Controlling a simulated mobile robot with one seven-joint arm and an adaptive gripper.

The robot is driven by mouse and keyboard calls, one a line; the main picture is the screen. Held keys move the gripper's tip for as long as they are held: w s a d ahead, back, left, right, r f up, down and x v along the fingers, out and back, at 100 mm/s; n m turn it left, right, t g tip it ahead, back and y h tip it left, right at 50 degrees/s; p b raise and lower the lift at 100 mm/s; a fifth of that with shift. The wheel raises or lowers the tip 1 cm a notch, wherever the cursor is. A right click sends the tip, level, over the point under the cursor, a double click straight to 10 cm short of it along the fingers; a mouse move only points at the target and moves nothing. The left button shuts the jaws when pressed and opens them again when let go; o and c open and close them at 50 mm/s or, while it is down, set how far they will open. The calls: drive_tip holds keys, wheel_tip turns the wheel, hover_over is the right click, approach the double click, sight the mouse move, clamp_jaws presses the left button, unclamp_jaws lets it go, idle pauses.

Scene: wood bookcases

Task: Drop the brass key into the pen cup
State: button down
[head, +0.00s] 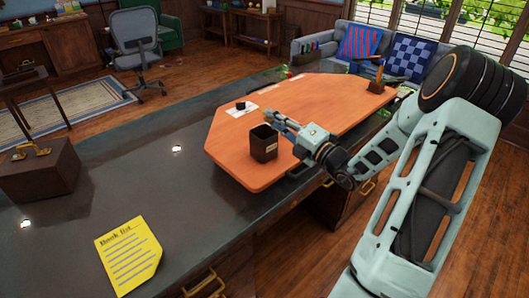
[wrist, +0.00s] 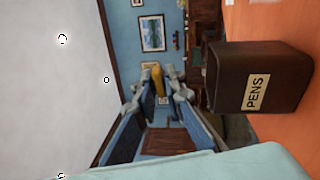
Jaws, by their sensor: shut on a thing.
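The pen cup (head: 264,146) is a dark brown square box standing upright on the orange desk panel. In the wrist view, which is turned sideways, the cup (wrist: 254,85) fills the right side with its PENS label facing me. My gripper (head: 270,118) is just above and slightly right of the cup in the head view. In the wrist view my gripper (wrist: 154,82) is shut on a small yellow-brass piece, the brass key (wrist: 154,74), held higher than the cup's rim. Most of the key is hidden by the fingers.
The orange panel (head: 320,108) lies on a dark glossy counter (head: 130,190). A white paper (head: 240,113) with a small black item lies behind the cup. A yellow book list (head: 129,256) and a brown case (head: 40,172) are at left. A brown stand (head: 377,87) is at the far right.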

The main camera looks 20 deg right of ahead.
drive_tip(key=c, duration=1.9)
unclamp_jaws()
drive_tip(key=shift+c, duration=0.2)
drive_tip(key=shift+s, duration=0.1)
drive_tip(key=v, duration=1.2)
drive_tip(key=shift+a, duration=0.1)
